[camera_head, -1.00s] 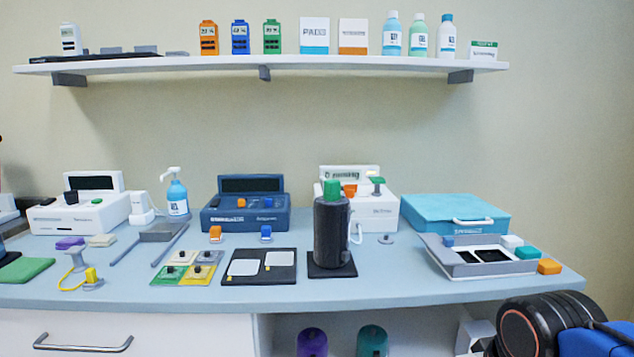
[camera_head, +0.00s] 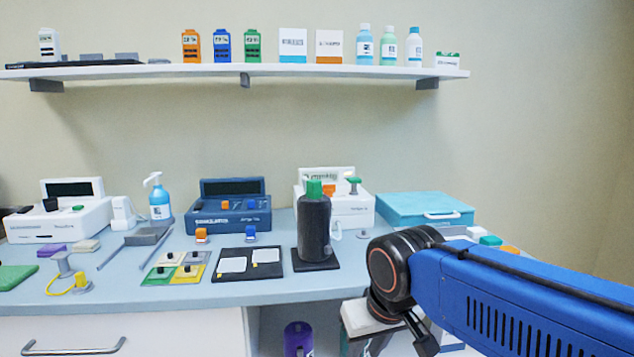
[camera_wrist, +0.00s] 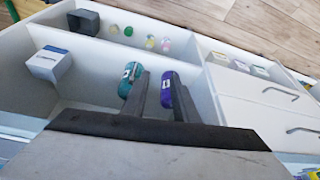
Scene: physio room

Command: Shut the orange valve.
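Several small orange parts show in the head view, and I cannot tell for sure which is the valve. One orange part (camera_head: 328,190) is on the white device (camera_head: 360,208) at the back, partly hidden by a dark cylinder with a green top (camera_head: 314,225). Another orange knob (camera_head: 225,206) is on the navy device (camera_head: 230,222), and an orange clip (camera_head: 201,236) stands in front of it. My gripper (camera_wrist: 158,95) is open and empty in the wrist view, with its fingers apart. It hangs low in front of the counter, away from all these parts.
In the wrist view a teal bottle (camera_wrist: 130,78) and a purple bottle (camera_wrist: 173,90) lie beyond the fingers in the open cabinet. A teal case (camera_head: 425,208) is at the counter's right. A shelf (camera_head: 230,70) runs above. My blue arm covers the counter's right end.

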